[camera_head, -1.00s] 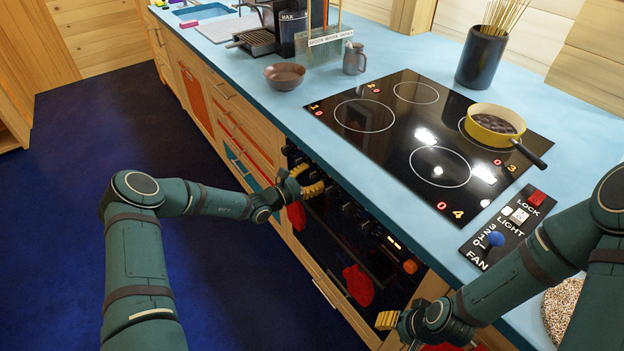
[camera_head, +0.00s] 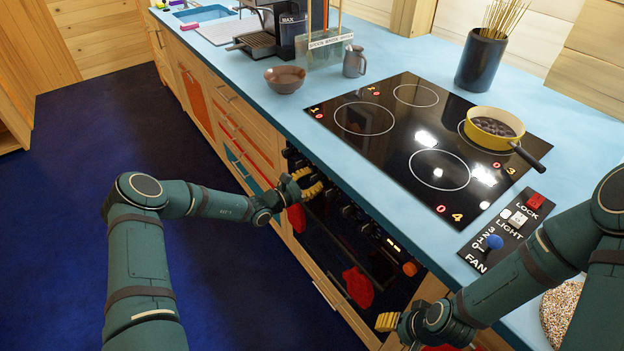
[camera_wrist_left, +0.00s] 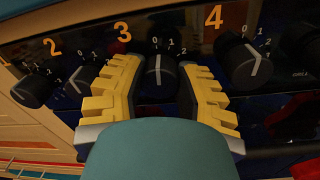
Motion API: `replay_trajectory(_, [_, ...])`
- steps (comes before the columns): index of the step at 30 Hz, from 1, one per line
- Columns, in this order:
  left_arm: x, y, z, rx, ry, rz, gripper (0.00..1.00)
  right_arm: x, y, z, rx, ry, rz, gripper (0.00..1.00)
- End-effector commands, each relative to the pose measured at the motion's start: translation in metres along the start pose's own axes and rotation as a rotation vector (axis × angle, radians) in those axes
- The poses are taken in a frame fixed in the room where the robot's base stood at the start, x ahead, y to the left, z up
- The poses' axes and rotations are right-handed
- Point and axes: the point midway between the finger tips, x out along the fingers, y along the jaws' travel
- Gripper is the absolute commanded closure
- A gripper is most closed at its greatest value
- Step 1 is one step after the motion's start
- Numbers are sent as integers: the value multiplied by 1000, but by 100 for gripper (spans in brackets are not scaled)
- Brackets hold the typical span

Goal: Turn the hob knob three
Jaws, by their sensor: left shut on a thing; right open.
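Knob three (camera_wrist_left: 158,76) is a black dial with a white line, on the black oven front beside an orange 3. Its line points about straight up, near the 0. The yellow fingers of my left gripper (camera_wrist_left: 158,85) stand on both sides of it, shut on it. In the head view my left gripper (camera_head: 309,184) is at the oven front, and the knob there is largely hidden. My right gripper (camera_head: 386,322) is open and empty, low at the oven's right end. The hob (camera_head: 425,150) shows a red 0 beside its 3.
Knob two (camera_wrist_left: 80,80) and knob four (camera_wrist_left: 243,62) flank the held knob. A yellow pan (camera_head: 490,137) with dark contents stands on the back right ring, its handle toward the front. A fan and light panel (camera_head: 500,238) lies right of the hob. A bowl (camera_head: 285,79) stands left.

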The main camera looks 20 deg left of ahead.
Motion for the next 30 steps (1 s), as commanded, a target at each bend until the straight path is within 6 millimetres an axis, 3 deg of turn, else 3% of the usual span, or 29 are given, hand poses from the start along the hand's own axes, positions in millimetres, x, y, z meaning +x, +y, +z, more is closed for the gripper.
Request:
replay_trajectory(15, [1, 0, 3, 453, -20, 3, 100, -30, -11, 3, 2, -14, -1, 53])
replay_trajectory(30, [1, -1, 2, 833, -36, 7, 100, -46, -17, 4, 3, -23, -1, 53])
